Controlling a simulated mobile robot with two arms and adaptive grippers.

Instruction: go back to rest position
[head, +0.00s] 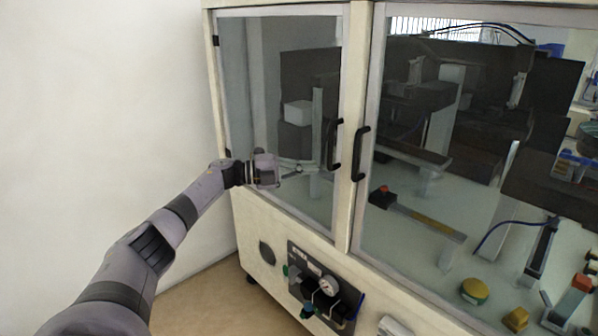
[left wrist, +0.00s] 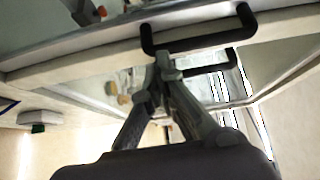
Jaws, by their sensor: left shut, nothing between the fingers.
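My left gripper (head: 297,171) is in front of the left glass door (head: 262,105) of the machine cabinet, left of the black door handles. Its fingers are together and empty. In the left wrist view the fingertips (left wrist: 163,65) meet, with the black handles appearing beyond them. The left door handle (head: 333,145) and the right door handle (head: 360,153) stand side by side. The fingertips look apart from both handles, though the exact gap to the glass cannot be told. Both doors appear closed. My right gripper is not in view.
The cabinet's lower front carries a panel with a pressure gauge (head: 328,285) and a green knob. Behind the right glass door (head: 450,130) are feeder parts and a yellow button (head: 474,290). A bare white wall (head: 100,100) stands at the left, with clear floor (head: 195,300) below.

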